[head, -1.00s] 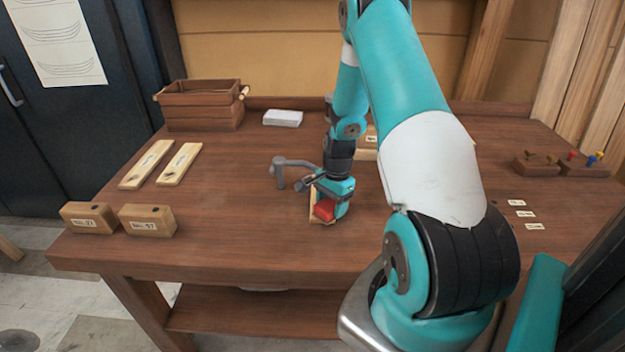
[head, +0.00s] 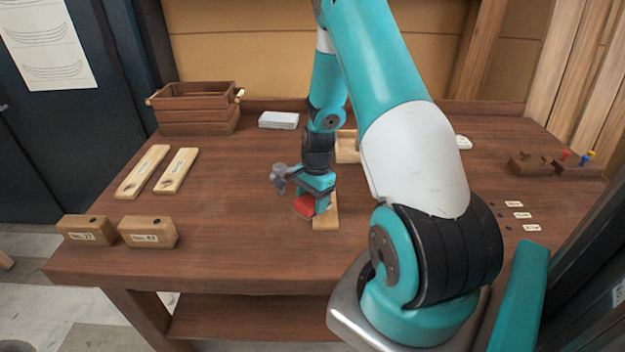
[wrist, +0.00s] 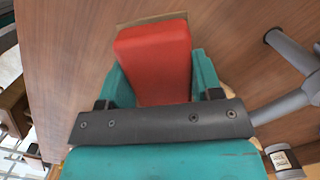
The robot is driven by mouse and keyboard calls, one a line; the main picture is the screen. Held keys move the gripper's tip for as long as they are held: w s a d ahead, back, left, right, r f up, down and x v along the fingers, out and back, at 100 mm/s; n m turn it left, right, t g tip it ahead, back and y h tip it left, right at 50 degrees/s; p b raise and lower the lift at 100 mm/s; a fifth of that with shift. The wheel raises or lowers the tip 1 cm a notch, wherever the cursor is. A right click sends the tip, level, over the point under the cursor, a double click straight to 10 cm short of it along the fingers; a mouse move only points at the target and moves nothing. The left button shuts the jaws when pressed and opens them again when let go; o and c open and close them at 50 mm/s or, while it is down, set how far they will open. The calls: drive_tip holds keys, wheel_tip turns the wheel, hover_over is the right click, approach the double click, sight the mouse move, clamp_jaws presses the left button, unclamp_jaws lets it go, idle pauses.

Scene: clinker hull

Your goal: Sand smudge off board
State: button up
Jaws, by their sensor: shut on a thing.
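My gripper (head: 310,201) is shut on a red block (head: 304,206), low over the middle of the workbench. In the wrist view the red block (wrist: 153,60) sits between the teal fingers, with a thin tan layer along its far edge. A pale wooden board (head: 325,219) lies just right of the block and is partly hidden by my gripper. I cannot tell whether the block touches it, and no smudge shows on its visible part. Two more pale boards (head: 142,172) (head: 176,171) lie at the left, each with dark markings.
A grey clamp-like thing (head: 283,176) is close beside my gripper. Two numbered wooden blocks (head: 89,230) (head: 148,232) stand at the front left. A slatted crate (head: 197,115) and a white stack (head: 279,120) stand at the back. The bench's front middle is clear.

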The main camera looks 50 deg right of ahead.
drive_tip(key=shift+s+r+p, duration=0.1)
drive_tip(key=shift+r+p, duration=1.35)
drive_tip(key=shift+r, duration=0.85)
drive_tip(key=shift+f, duration=0.1)
